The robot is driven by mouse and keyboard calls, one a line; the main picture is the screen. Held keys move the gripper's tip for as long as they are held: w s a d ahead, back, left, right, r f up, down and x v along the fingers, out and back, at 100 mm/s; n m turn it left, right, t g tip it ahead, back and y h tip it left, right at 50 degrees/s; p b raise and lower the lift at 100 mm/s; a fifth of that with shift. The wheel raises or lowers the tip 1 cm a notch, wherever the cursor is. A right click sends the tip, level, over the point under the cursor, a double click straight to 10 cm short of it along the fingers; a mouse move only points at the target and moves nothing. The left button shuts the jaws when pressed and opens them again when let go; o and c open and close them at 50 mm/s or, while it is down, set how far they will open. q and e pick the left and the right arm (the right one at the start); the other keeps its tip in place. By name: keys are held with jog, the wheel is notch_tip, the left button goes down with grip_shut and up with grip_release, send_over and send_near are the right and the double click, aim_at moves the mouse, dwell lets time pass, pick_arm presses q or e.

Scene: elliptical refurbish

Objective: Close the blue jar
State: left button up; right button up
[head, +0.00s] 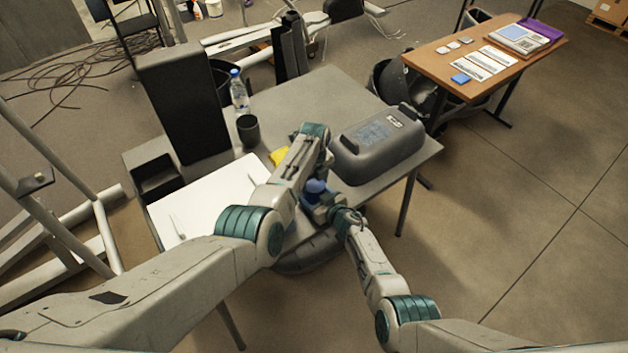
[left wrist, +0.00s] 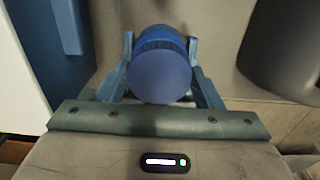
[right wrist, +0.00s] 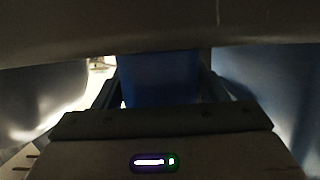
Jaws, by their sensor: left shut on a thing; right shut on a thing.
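The blue jar (right wrist: 160,78) is held between the fingers of my right gripper (right wrist: 160,90) in the right wrist view, with its upper part cut off by a dark shape. A round blue lid (left wrist: 160,78) with a ribbed edge is between the fingers of my left gripper (left wrist: 160,75), which is shut on it. In the head view the blue lid (head: 316,186) shows below my left wrist, directly above my right gripper (head: 328,210). Both are above the table's near edge. Whether the lid touches the jar's rim is hidden.
The grey table (head: 300,105) carries a grey case (head: 378,145), a dark cup (head: 248,130), a water bottle (head: 239,95), a yellow item (head: 279,157) and a white board (head: 205,200). A wooden table (head: 480,60) stands at the back right.

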pick_arm(q)
jog(key=m, duration=0.6)
jog(key=shift+d+m, duration=0.1)
jog(key=shift+m, duration=0.3)
jog(key=o, duration=0.9)
jog(key=shift+o, duration=0.2)
jog(key=shift+r, duration=0.1)
jog(key=shift+r, duration=2.2)
jog(key=shift+c, duration=0.4)
